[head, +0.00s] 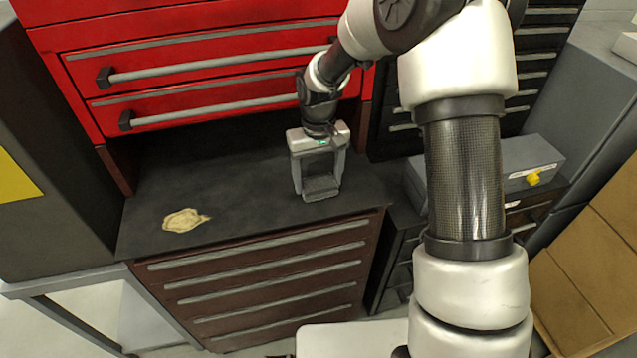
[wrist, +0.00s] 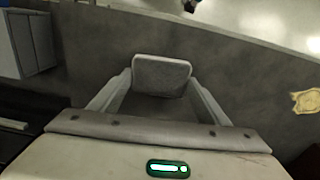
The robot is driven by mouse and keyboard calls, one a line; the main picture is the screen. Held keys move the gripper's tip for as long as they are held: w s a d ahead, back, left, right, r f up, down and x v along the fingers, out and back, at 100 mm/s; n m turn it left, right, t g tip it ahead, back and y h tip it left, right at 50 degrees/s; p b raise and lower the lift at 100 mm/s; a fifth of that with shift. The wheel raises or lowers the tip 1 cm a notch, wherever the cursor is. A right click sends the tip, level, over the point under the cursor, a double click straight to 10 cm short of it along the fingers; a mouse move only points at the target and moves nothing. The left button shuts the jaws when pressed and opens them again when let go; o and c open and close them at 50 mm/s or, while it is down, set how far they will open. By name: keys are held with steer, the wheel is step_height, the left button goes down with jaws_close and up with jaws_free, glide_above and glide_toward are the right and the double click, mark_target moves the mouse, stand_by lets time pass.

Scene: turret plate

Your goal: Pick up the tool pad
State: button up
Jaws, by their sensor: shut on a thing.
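The tool pad is a small grey block with rounded edges. It shows in the head view (head: 321,188) low between the fingers, over the dark worktop. In the wrist view the tool pad (wrist: 161,76) sits between the two fingertips. My gripper (head: 319,182) points down at the right part of the worktop and is shut on the pad, one finger on each side. It also shows in the wrist view (wrist: 161,82). I cannot tell whether the pad's underside touches the worktop.
The dark worktop (head: 250,205) has free room left of my gripper. A crumpled tan cloth (head: 184,220) lies at its left front. Red drawers (head: 200,75) with grey handles rise behind. A grey box (head: 530,160) with a yellow piece stands to the right.

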steer(key=shift+r, duration=0.1)
step_height(320, 180, up, 28)
steer(key=p, duration=0.1)
stand_by(0.4)
